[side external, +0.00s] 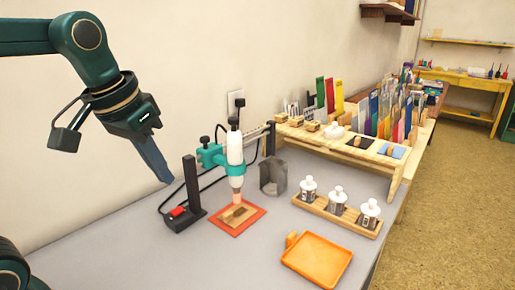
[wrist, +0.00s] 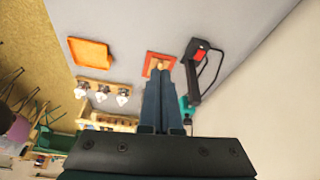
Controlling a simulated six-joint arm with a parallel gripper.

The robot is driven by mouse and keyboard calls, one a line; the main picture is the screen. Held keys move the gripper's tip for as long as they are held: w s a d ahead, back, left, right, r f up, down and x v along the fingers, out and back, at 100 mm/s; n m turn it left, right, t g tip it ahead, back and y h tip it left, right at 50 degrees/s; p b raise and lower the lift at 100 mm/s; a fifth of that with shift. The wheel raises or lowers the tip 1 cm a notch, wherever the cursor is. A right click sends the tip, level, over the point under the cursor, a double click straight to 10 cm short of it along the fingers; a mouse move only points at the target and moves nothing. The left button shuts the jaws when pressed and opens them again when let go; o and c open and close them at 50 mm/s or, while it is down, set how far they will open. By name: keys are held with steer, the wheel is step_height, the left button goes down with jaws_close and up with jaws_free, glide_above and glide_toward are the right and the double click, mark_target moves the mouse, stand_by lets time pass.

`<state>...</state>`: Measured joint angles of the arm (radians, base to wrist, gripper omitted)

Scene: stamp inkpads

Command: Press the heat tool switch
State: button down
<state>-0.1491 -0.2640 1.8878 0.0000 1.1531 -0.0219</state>
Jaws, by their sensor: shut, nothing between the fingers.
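The heat tool (side external: 235,160) is a white cylinder held nose-down in a teal clamp on a black stand. Its nozzle is over a stamp block on an orange-red mat (side external: 258,213). The red switch (side external: 177,211) is on the black foot of the stand, left of the mat; it also shows in the wrist view (wrist: 199,55). My gripper (side external: 168,180) is shut and empty, pointing down in the air above and left of the switch, apart from it. In the wrist view my closed fingers (wrist: 161,70) cover part of the heat tool.
A metal cup (side external: 273,177) stands behind the mat. An orange tray (side external: 317,262) lies at front right, before a wooden rack (side external: 330,213) with several white-capped bottles. A wooden shelf with stamps and cards is farther back. Black cables run behind the stand. The table's front left is clear.

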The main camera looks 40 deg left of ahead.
steer(key=s+d+f+m+t, duration=0.1)
steer(key=s+d+f+m, duration=0.1)
steer(key=s+f, duration=0.3)
steer(key=s+d, duration=0.1)
steer(key=s, duration=0.2)
steer(key=shift+d+f+h, duration=0.3)
